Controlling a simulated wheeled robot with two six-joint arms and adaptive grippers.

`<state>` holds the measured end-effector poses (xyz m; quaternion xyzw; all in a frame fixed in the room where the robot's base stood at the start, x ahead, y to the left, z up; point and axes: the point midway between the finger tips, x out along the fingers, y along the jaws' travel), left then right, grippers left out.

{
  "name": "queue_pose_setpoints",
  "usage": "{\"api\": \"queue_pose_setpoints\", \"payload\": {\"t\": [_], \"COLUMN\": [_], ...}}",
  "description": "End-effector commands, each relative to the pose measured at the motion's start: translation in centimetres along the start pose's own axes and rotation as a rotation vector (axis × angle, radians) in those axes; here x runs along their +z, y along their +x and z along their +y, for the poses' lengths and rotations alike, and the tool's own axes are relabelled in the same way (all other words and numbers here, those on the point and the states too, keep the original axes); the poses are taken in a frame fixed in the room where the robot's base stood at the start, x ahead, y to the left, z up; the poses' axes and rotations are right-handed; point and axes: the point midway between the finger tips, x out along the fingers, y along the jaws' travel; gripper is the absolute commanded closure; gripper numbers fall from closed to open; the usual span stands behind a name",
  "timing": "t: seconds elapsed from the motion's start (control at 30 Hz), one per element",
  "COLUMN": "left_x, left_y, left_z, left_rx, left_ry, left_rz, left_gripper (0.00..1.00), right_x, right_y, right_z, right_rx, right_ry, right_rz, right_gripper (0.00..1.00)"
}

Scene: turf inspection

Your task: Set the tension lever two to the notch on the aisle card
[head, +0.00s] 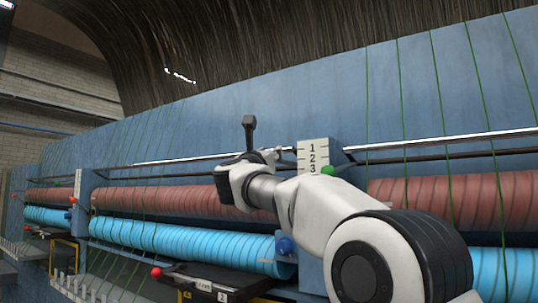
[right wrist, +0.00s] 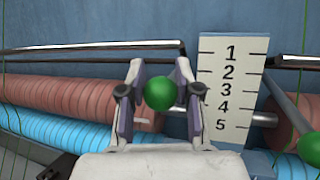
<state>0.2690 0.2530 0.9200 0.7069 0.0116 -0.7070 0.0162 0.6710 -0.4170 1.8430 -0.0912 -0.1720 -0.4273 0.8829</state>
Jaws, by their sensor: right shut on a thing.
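My right gripper (head: 272,156) reaches in front of the rollers, left of the white notch plate (head: 313,156). In the right wrist view my right gripper (right wrist: 160,95) is shut on a green ball knob (right wrist: 159,93), one finger on each side. The knob's rod is mostly hidden. The notch plate (right wrist: 232,92) is numbered 1 to 5 there; the held knob appears roughly level with 3 in the picture. A second green knob (right wrist: 311,148) on a dark rod is right of the plate, apart from my gripper; a green knob also shows in the head view (head: 328,170). No readable aisle card shows.
Red rollers (head: 160,199) and blue rollers (head: 180,241) run along the machine under a metal rail (head: 440,143). A red knob (head: 157,272) and a dark housing with a small "2" label (head: 222,297) are at lower left. A blue knob (head: 285,245) is below my arm.

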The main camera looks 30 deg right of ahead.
Motion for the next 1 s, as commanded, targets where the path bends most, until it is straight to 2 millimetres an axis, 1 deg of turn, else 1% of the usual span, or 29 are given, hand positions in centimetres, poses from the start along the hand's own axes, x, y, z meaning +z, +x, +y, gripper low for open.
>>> {"api": "queue_pose_setpoints", "payload": {"t": [0.03, 0.23, 0.27, 0.3, 0.33, 0.6, 0.67, 0.73, 0.87, 1.0], "left_x": [0.0, 0.0, 0.0, 0.0, 0.0, 0.0, 0.0, 0.0, 0.0, 0.0], "left_y": [0.0, 0.0, 0.0, 0.0, 0.0, 0.0, 0.5, 0.5, 0.5, 0.5], "left_z": [0.0, 0.0, 0.0, 0.0, 0.0, 0.0, 0.0, 0.0, 0.0, 0.0], "left_rx": [0.0, 0.0, 0.0, 0.0, 0.0, 0.0, 0.0, 0.0, 0.0, 0.0], "left_ry": [0.0, 0.0, 0.0, 0.0, 0.0, 0.0, 0.0, 0.0, 0.0, 0.0], "left_rz": [0.0, 0.0, 0.0, 0.0, 0.0, 0.0, 0.0, 0.001, 0.0, 0.0], "left_gripper": [0.36, 0.36, 0.36, 0.36, 0.36, 0.36, 0.36, 0.36, 0.36, 0.36], "right_x": [0.3, 0.3, 0.3, 0.2, 0.2, 0.1, 0.1, 0.2, 0.2, 0.3], "right_y": [0.0, 0.0, 0.0, 0.0, 0.0, 0.0, -0.2, -0.8, -3.1, -6.9], "right_z": [-0.1, -0.1, -0.1, -0.1, -0.1, 0.0, 0.0, 0.0, 0.0, 0.0], "right_rx": [0.0, 0.0, 0.0, 0.0, 0.0, 0.0, 0.0, 0.002, 0.003, 0.002], "right_ry": [0.0, 0.001, 0.001, 0.001, 0.001, 0.0, 0.0, 0.0, -0.003, -0.004], "right_rz": [-0.005, -0.005, -0.005, -0.004, -0.004, -0.002, -0.002, -0.002, -0.003, -0.005], "right_gripper": [1.0, 1.0, 0.6, 0.46, 0.41, 0.41, 0.41, 0.41, 0.41, 0.41]}}
